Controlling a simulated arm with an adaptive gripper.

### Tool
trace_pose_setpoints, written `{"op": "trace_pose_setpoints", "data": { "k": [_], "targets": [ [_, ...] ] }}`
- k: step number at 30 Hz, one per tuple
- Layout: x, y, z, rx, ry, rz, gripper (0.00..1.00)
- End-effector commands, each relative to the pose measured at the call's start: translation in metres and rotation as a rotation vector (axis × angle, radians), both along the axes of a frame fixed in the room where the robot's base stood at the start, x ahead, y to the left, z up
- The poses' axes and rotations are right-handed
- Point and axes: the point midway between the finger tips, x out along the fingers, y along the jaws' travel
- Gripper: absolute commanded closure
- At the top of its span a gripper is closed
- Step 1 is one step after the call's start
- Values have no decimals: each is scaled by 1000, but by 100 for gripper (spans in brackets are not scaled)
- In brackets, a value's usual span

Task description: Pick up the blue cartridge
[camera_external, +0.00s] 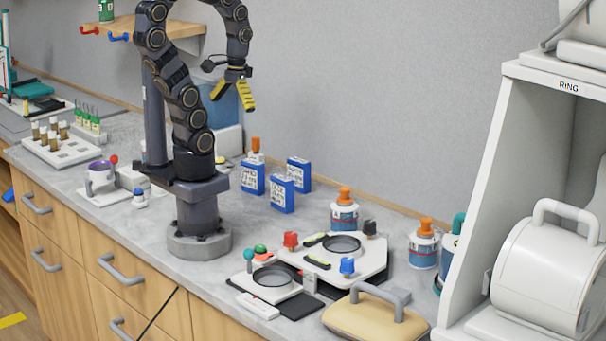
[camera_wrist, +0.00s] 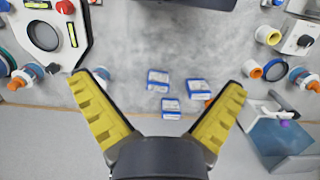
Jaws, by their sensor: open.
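Three blue cartridges with white labels stand close together on the grey counter. In the external view they are a left one (camera_external: 252,178), a front one (camera_external: 283,195) and a right one (camera_external: 299,174). The wrist view shows the three from above, between my fingers: one (camera_wrist: 158,80), a second (camera_wrist: 197,88) and a third (camera_wrist: 171,107). They look alike, so I cannot tell which one the task names. My gripper (camera_external: 233,97) is open and empty, high above the counter. Its yellow-padded fingers are spread wide in the wrist view (camera_wrist: 157,86) and touch nothing.
An orange-capped item (camera_external: 255,150) stands just behind the left cartridge. An orange-topped bottle (camera_external: 344,212) stands to their right. A white plate with a round dark ring (camera_external: 372,262) and coloured knobs lies in front. A grey wall runs behind; counter around the cartridges is mostly bare.

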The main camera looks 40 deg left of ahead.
Motion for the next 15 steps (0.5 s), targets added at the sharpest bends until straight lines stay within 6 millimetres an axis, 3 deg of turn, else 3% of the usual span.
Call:
{"op": "trace_pose_setpoints", "data": {
  "k": [1,3,4,15],
  "targets": [
    [0,0,0,0,0,-1,0],
    [0,0,0,0,0,-1,30],
    [0,0,0,1,0,-1,34],
    [6,1,-2,3,2,32,34]
  ]
}}
